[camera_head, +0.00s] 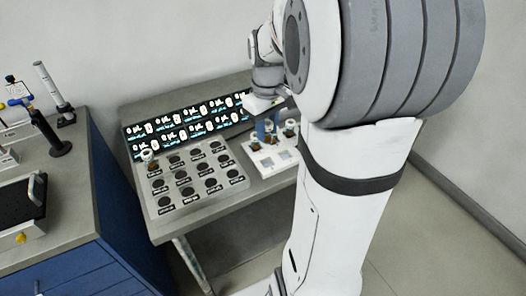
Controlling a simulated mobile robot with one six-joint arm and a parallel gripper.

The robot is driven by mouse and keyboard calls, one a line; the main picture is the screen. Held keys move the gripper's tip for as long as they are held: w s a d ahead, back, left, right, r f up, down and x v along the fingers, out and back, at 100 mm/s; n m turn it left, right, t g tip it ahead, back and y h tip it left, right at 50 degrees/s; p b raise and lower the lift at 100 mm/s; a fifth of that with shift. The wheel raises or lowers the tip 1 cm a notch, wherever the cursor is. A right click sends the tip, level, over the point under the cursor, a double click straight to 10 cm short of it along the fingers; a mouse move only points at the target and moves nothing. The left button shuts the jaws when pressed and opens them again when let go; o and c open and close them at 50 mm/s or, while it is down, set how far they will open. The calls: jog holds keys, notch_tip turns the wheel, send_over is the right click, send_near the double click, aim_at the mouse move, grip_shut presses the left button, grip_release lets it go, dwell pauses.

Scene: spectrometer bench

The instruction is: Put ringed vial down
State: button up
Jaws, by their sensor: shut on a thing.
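My gripper (266,130) reaches down over the white rack (281,158) on the grey bench, with its blue fingers low among the vials. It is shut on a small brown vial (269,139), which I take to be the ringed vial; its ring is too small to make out. I cannot tell whether the vial's base touches the rack. Other brown vials stand close by, one at the left (254,145) and one at the right (291,130). My arm hides part of the rack's right side.
A grey tray (222,192) with rows of dark round wells stands left of the white rack, with one vial (148,157) at its back left corner. A lit display panel (186,127) stands behind. A blue cabinet (122,225) with instruments on top is at the left.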

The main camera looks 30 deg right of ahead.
notch_tip(320, 180, down, 9)
jog(key=shift+s+f, duration=0.1)
dwell(0.3)
jog(key=shift+f, duration=0.15)
jog(key=o, duration=0.9)
jog(key=shift+o, duration=0.2)
notch_tip(320, 180, up, 12)
jog(key=shift+r, duration=0.1)
jog(key=s+a+f+m+t, duration=0.1)
jog(key=s+a+m+t, duration=0.1)
jog(key=s+a, duration=0.9)
jog(key=shift+s+a+f+m+t, duration=0.2)
jog(key=shift+s+a+m+t, duration=0.15)
jog(key=shift+s, duration=0.4)
